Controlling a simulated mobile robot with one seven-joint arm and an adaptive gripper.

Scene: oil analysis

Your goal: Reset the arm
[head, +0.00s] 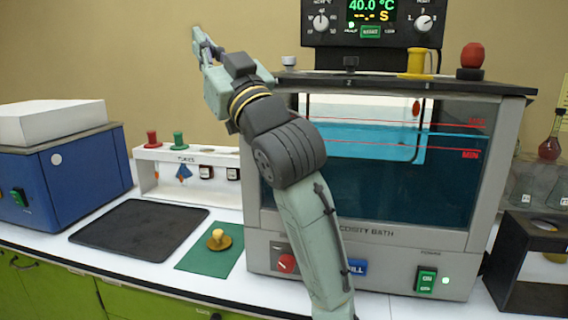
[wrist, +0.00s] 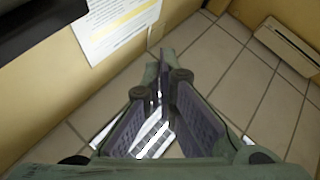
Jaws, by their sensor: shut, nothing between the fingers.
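My arm rises from the bottom middle of the head view, in front of the viscosity bath (head: 470,247). My gripper (head: 199,42) is held up high at its end, over the left part of the counter and clear of everything on it. In the wrist view my gripper (wrist: 163,62) has its two fingertips together, with nothing between them. The wrist view looks past the fingers to a tiled floor (wrist: 225,75).
A blue box (head: 85,170), a black mat (head: 140,234), a tube rack (head: 190,152) and a green mat with a yellow knob (head: 217,240) lie left of the bath. A yellow stopper (head: 417,63) and a red one (head: 472,57) stand on top. A dark stand (head: 515,270) is at right.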

